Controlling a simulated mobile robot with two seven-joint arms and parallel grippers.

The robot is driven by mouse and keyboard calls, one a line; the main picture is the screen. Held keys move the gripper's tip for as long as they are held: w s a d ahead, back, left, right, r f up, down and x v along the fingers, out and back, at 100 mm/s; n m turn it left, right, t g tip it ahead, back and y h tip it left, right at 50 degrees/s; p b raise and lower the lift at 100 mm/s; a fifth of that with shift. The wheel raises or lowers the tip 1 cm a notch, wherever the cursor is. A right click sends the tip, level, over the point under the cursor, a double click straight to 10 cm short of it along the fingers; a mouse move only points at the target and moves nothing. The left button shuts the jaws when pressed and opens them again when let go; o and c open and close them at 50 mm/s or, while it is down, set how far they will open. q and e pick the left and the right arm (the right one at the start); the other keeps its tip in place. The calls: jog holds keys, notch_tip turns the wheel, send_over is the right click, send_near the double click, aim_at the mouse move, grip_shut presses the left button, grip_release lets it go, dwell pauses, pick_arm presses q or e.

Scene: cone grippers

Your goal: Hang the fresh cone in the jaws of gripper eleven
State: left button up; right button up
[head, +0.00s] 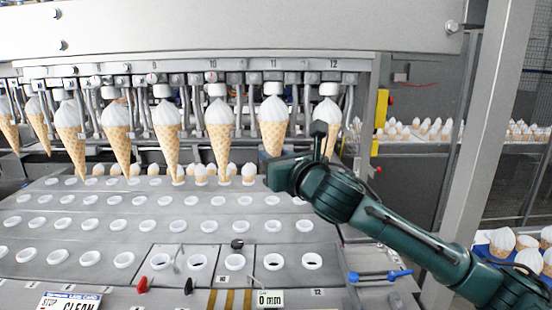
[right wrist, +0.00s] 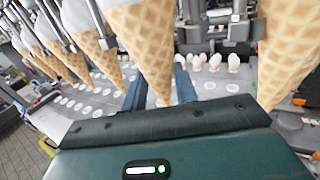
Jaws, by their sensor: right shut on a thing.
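The fresh cone (head: 272,132), a waffle cone with a white swirled top, is upright below the jaws of gripper eleven (head: 274,84), under the label 11. Its top reaches up to those jaws; I cannot tell whether they grip it. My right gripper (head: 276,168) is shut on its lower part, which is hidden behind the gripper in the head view. In the right wrist view the cone (right wrist: 150,50) stands between my two blue fingers (right wrist: 160,85). My left gripper is not in view.
Neighbouring cones hang at gripper ten (head: 219,127) and gripper twelve (head: 328,112), close on both sides. A grey plate (head: 60,215) with rows of white-rimmed holes lies below. Small cones stand behind. A blue tray of cones (head: 481,239) is at right.

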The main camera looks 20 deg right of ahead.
jog(key=shift+w+d, duration=0.2)
jog(key=shift+w, duration=0.4)
jog(key=shift+w+d, duration=0.15)
jog(key=shift+w, duration=0.4)
jog(key=shift+f, duration=0.4)
dwell(0.9)
jog(key=o, duration=1.1)
jog(key=shift+s, duration=0.1)
jog(key=shift+s+a, duration=0.4)
jog(key=shift+s, duration=1.05)
jog(key=shift+s+a, duration=0.45)
jog(key=shift+s, duration=0.95)
jog(key=shift+s+a, duration=0.4)
jog(key=shift+s, duration=1.05)
